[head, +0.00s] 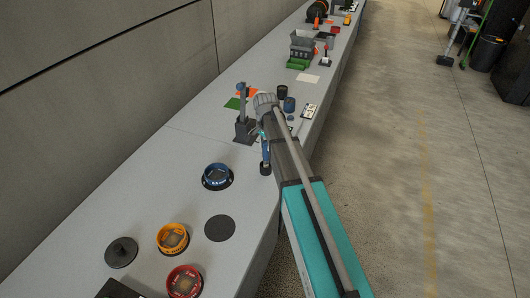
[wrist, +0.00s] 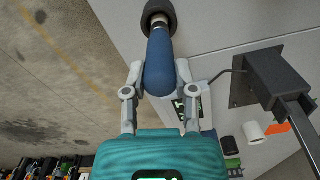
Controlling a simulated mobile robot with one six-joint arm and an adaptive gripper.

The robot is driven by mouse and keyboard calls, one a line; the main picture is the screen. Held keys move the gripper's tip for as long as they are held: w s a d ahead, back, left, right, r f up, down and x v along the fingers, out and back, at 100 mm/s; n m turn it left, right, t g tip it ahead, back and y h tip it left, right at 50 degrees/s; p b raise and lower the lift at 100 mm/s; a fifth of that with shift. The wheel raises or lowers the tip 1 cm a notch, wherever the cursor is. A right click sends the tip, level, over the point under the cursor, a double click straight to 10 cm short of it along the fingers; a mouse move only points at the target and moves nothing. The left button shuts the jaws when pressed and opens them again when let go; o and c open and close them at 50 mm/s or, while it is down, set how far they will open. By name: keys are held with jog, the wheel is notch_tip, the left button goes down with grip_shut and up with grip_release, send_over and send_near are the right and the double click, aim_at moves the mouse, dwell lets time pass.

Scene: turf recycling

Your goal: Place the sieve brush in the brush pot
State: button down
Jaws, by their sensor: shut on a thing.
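The sieve brush (head: 265,151) has a blue handle and is held in my gripper over the near edge of the bench, below the grey stand in the head view. In the wrist view, the jaws (wrist: 158,78) are shut on the blue handle (wrist: 160,60) from both sides. A round black piece (wrist: 158,14) surrounds the pale neck at the brush's far end; I cannot tell whether it is bristles or a pot. A dark cup (head: 282,91) and a blue cup (head: 289,104) stand beyond my gripper. I cannot tell whether either is the brush pot.
A grey stand with a dark base (head: 245,131) is close left of my gripper. Blue (head: 216,176), orange (head: 172,238) and red (head: 184,282) sieves, a black disc (head: 220,228) and a dark lid (head: 121,252) lie nearer.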

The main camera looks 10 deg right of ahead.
jog(key=shift+f+b, duration=0.6)
jog(key=shift+f, duration=0.35)
jog(key=shift+f, duration=0.25)
jog(key=shift+c, duration=2)
grip_release()
jog(key=shift+r, duration=0.1)
jog(key=shift+r, duration=0.15)
notch_tip(320, 180, up, 14)
jog(key=p, duration=1.3)
jog(key=shift+f, duration=0.25)
